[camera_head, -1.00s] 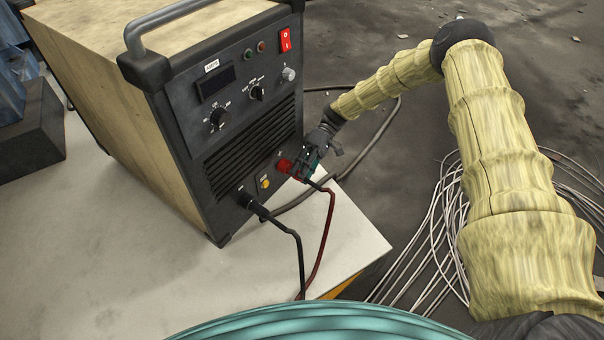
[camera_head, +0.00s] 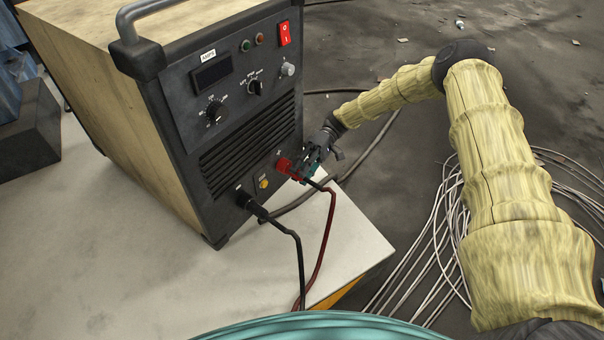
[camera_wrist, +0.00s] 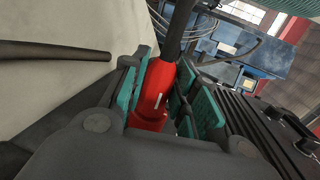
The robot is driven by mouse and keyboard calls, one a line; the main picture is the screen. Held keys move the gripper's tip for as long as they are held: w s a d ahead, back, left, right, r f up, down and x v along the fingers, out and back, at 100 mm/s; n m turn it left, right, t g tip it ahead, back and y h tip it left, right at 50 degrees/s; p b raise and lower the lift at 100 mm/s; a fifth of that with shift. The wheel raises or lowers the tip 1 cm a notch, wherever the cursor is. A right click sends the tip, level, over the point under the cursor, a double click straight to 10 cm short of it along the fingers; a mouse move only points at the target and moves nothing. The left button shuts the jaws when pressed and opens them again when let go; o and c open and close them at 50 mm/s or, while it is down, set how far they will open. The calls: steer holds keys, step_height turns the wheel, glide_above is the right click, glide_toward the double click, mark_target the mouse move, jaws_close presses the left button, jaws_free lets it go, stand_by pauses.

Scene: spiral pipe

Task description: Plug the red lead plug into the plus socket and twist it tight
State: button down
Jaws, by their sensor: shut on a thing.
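The red lead plug (camera_wrist: 153,97) is between the teal pads of my gripper (camera_wrist: 172,95) in the wrist view, with its dark cable running up and away. In the head view my gripper (camera_head: 306,169) is shut on the plug at the lower right of the machine's front panel. The red part (camera_head: 285,166) shows against the panel at the plus socket, which it hides. I cannot tell how deep the plug sits or whether it is twisted tight. The red lead (camera_head: 328,235) hangs from the plug to the table.
The welding machine (camera_head: 225,130) stands on a pale table (camera_head: 345,232). A black lead (camera_head: 285,229) is plugged in at the lower left of the panel, beside a yellow fitting (camera_head: 264,182). Loose cables (camera_head: 425,245) lie on the floor at right.

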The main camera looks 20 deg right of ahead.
steer(key=shift+f+g+y+b, duration=0.25)
steer(key=shift+g+y+b, duration=0.05)
steer(key=shift+b, duration=0.5)
steer(key=c, duration=1)
jaws_free()
steer(key=shift+w+r, duration=0.1)
steer(key=shift+c, duration=0.2)
steer(key=shift+d, duration=0.1)
steer(key=v, duration=1.2)
steer(key=shift+r, duration=0.1)
